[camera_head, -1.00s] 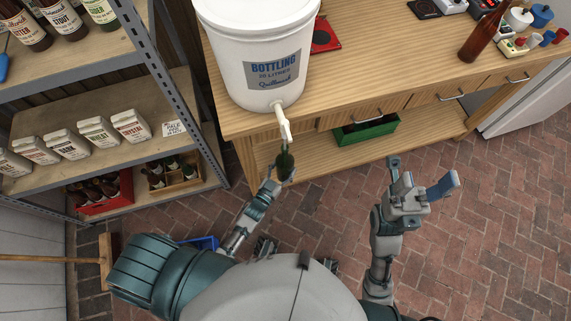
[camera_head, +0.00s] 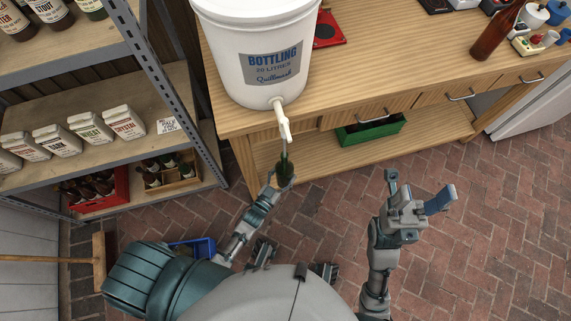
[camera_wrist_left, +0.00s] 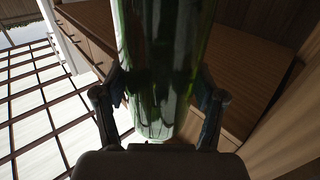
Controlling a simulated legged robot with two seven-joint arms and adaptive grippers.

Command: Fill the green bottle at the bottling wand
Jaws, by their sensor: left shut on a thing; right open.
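The green bottle (camera_head: 286,172) is held in my left gripper (camera_head: 279,181), below the spout of the white bottling bucket (camera_head: 268,50). The bottling wand (camera_head: 285,145) hangs from the spout down to the bottle's mouth; at this size I cannot tell how deep it reaches inside. In the left wrist view the bottle (camera_wrist_left: 165,70) fills the middle, with the fingers of my left gripper (camera_wrist_left: 158,110) on both sides of it. The fill level is not clear. My right gripper (camera_head: 420,200) is open and empty above the brick floor.
The bucket stands on a wooden bench (camera_head: 390,70). A green crate (camera_head: 370,130) sits on its lower shelf. A brown bottle (camera_head: 495,38) stands at the bench's right. A metal shelf unit (camera_head: 176,85) stands at the left. The brick floor right of my right arm is clear.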

